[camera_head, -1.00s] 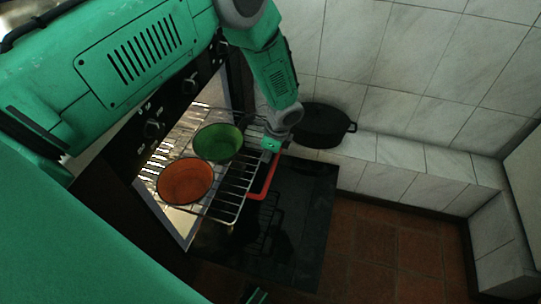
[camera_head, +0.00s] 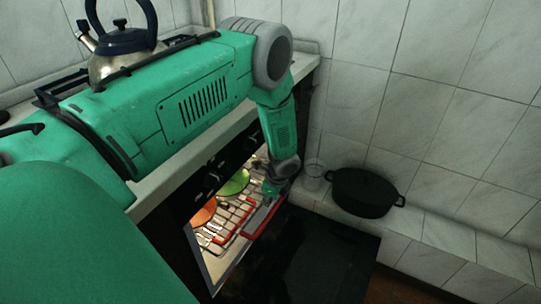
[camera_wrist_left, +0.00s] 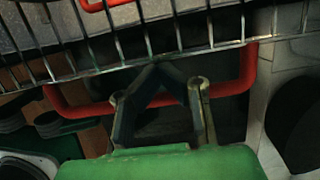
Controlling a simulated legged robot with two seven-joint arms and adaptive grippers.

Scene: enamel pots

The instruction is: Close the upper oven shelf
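The upper oven shelf is a wire rack with a red front handle (camera_head: 262,219), inside the open oven. In the left wrist view its wire front runs across the top, with a red handle (camera_wrist_left: 72,108) below. My left gripper (camera_head: 267,190) is at the front of the rack; in the left wrist view its fingertips (camera_wrist_left: 158,68) meet in a point close to the wires. The fingers cover the middle of the handle, and no grip on it shows. A green pot (camera_head: 234,182) and an orange pot (camera_head: 203,213) are in the oven, partly hidden. My right gripper is out of view.
The dark oven door (camera_head: 320,255) hangs open below the rack. A black lidded pot (camera_head: 365,192) and a clear glass (camera_head: 313,175) stand on the tiled ledge at right. A kettle (camera_head: 125,50) stands on the stove top behind my left arm.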

